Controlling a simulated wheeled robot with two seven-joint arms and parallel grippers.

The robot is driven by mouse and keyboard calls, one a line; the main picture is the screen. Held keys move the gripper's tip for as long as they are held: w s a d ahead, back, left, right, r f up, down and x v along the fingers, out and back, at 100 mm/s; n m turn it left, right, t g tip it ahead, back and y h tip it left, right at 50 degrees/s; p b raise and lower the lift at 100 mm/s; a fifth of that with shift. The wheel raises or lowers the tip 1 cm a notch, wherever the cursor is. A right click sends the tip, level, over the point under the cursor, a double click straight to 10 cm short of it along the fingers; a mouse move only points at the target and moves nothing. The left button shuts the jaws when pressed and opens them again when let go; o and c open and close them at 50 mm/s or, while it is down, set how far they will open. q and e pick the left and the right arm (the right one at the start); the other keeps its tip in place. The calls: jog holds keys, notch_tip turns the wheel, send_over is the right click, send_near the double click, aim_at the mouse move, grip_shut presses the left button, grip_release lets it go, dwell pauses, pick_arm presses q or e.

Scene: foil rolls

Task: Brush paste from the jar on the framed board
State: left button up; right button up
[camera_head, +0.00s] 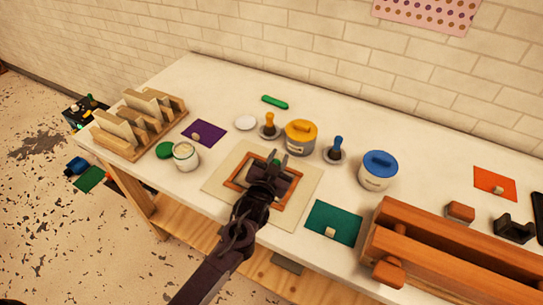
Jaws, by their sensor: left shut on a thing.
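The framed board (288,207) has a reddish-brown wooden frame and lies on a beige mat (222,185) in the middle of the table. An open white jar (186,161) stands left of it, with its green lid (165,149) lying beside it. My left gripper (274,164) is over the board and covers much of its inside. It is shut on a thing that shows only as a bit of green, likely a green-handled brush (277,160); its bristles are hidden. I cannot tell whether it touches the board. My right gripper is out of view.
A wooden rack (140,122) is at left, a long wooden box (440,250) at right. A teal card (333,222) lies between board and box.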

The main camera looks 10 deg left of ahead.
pick_arm(q)
jog(key=shift+s+d+f, duration=0.1)
jog(key=shift+s+d, duration=0.25)
jog(key=shift+d, duration=0.6)
jog(key=shift+s+d+r, duration=0.1)
jog(key=shift+s+d, duration=0.2)
jog(key=shift+d, duration=0.7)
jog(key=shift+s+d+f, duration=0.1)
jog(key=shift+s+d, duration=0.25)
jog(key=shift+d, duration=0.6)
jog(key=shift+w+p, duration=0.1)
jog(key=shift+p, duration=0.2)
jog(key=shift+a+r+p, duration=0.1)
jog(key=shift+r+p, duration=0.25)
jog(key=shift+r, duration=0.2)
notch_tip(320, 180, up, 5)
jog(key=p, duration=0.4)
jog(key=shift+r+p, duration=0.1)
jog(key=shift+p, duration=0.2)
jog(key=shift+r, duration=0.1)
notch_tip(320, 180, up, 3)
jog(key=p, duration=0.2)
jog(key=shift+p, duration=0.4)
